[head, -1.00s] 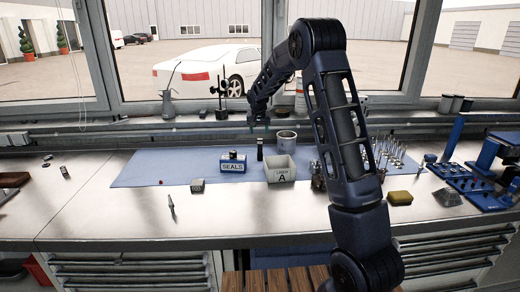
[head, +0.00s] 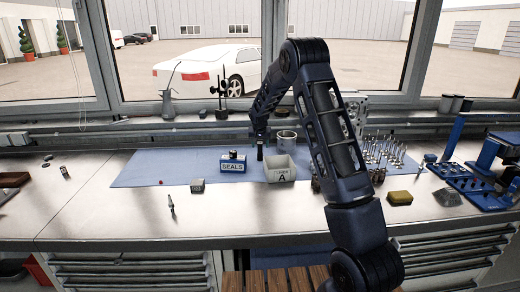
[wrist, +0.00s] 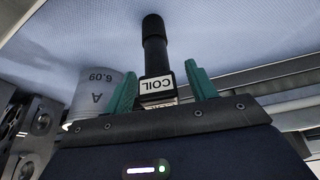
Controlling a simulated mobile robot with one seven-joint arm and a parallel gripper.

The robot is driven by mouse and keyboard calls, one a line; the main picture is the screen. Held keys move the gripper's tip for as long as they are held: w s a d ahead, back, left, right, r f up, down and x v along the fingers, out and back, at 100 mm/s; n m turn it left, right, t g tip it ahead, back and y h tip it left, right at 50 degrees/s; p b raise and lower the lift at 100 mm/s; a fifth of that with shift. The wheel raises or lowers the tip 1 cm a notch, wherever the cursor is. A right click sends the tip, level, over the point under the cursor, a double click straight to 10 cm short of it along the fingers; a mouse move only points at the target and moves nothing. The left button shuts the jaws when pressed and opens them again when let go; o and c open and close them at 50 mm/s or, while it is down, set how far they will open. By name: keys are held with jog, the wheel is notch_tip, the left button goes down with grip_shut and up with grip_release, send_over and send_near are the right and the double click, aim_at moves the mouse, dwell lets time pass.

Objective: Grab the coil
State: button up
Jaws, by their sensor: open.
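The coil is a black, slim part with a white COIL label. In the wrist view the coil (wrist: 155,60) lies between the two green fingers of my gripper (wrist: 160,72), with a visible gap to the right finger; contact at the left finger is hard to tell. The gripper is open. In the head view the coil (head: 260,153) stands on the blue mat, right of the SEALS box, and my gripper (head: 259,136) is down over its top.
A blue SEALS box (head: 232,165) is close on the left. Several valves (head: 388,152) stand farther right. The blue mat (head: 140,172) is mostly bare at left.

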jog(key=c, duration=1.1)
jog(key=shift+r, duration=0.15)
